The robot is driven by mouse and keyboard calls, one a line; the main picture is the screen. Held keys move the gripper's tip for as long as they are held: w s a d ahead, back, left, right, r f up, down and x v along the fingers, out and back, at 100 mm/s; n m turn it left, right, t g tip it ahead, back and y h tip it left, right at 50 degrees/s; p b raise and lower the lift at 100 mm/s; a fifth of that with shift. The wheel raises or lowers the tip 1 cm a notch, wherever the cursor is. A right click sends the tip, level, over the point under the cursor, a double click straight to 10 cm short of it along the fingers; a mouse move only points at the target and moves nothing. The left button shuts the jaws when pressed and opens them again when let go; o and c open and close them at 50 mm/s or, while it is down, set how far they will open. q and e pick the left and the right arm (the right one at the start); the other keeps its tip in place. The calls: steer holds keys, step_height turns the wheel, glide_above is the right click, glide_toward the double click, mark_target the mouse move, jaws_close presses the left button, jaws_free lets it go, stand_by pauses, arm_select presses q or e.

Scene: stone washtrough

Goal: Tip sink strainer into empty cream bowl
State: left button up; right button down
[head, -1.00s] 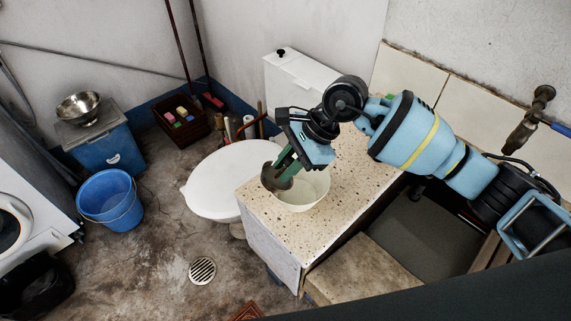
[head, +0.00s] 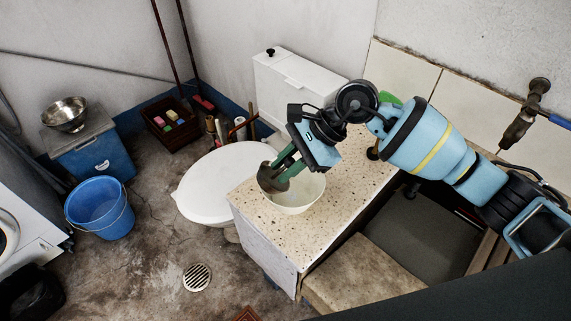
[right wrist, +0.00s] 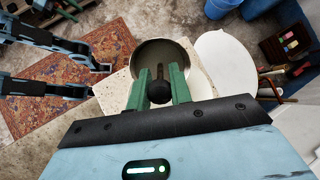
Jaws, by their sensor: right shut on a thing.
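The dark metal sink strainer (head: 271,179) is held by my right gripper (head: 284,165), whose green fingers are shut on its knob. The strainer is tilted, at the left rim of the cream bowl (head: 300,200) and above it; I cannot tell whether they touch. The bowl stands upright on the speckled counter, and its visible inside looks empty. In the right wrist view, the knob sits between the fingers (right wrist: 159,90) and the strainer's round dish (right wrist: 165,48) lies beyond, covering much of what is below.
The speckled counter (head: 347,185) has an edge close to the bowl on the left. A white toilet (head: 205,190) stands beyond it. A dark basin (head: 415,240) is right of the counter. A blue bucket (head: 98,204) stands on the floor, left.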

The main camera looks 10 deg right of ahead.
steer(key=shift+d+f+y+b, duration=0.2)
steer(key=shift+y+b, duration=0.1)
steer(key=shift+b, duration=0.05)
steer(key=shift+d+y+b, duration=0.35)
steer(key=shift+y+b, duration=0.15)
steer(key=shift+b, duration=0.15)
arm_select(q)
steer(key=s+f, duration=0.1)
steer(key=f, duration=0.2)
steer(key=shift+s+d+g, duration=0.1)
steer(key=shift+s+g, duration=0.2)
steer(key=shift+s, duration=0.1)
arm_select(e)
steer(key=shift+d+r, duration=0.1)
steer(key=shift+r, duration=0.05)
arm_select(q)
steer(key=shift+w, duration=0.35)
arm_select(e)
steer(key=shift+r+y, duration=0.1)
steer(key=shift+y, duration=0.2)
arm_select(q)
steer(key=shift+s, duration=0.2)
